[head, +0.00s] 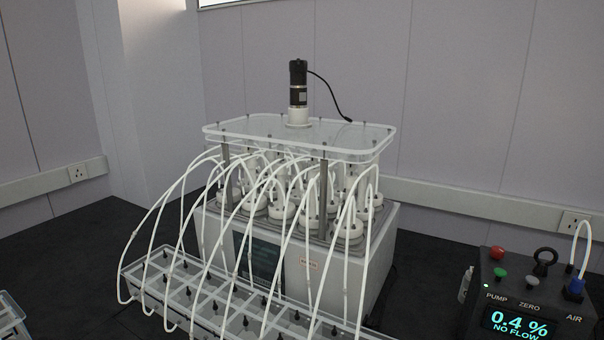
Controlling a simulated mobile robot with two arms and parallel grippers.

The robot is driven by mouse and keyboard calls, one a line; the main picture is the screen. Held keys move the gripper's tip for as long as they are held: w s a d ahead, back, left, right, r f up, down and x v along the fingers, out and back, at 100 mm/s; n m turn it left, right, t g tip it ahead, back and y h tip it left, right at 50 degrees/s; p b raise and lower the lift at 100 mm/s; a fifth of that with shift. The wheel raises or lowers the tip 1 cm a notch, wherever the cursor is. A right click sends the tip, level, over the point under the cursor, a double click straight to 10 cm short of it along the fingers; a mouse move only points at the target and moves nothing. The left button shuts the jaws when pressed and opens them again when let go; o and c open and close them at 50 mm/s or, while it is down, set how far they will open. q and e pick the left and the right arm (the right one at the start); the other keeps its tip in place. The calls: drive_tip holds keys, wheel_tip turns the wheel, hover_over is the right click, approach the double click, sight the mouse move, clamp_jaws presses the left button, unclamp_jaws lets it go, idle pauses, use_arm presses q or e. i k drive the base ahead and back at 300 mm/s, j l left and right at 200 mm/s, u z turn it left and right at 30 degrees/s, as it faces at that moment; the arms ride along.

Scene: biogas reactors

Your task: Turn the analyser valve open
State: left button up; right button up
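The analyser (471,312) is a dark box at the lower right, cut off by the bottom edge. Its display (519,324) reads 0.4 % and NO FLOW. On top are a red button (497,252), a green button (500,272), a grey button (530,280) and a black ring-shaped part (544,260). At its right, by the AIR label, a blue part (576,286) stands with a white tube looping up from it. I cannot tell for certain which part is the valve or how it is set. Neither gripper is in view.
A reactor unit (222,235) with several white-capped bottles, a clear top plate (250,126) and a black motor (298,85) stands in the middle. White tubes run to a clear rack (130,282) in front. A small bottle (466,284) is left of the analyser. Dark bench (430,265) lies free between.

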sight(497, 252)
drive_tip(key=z, duration=1.3)
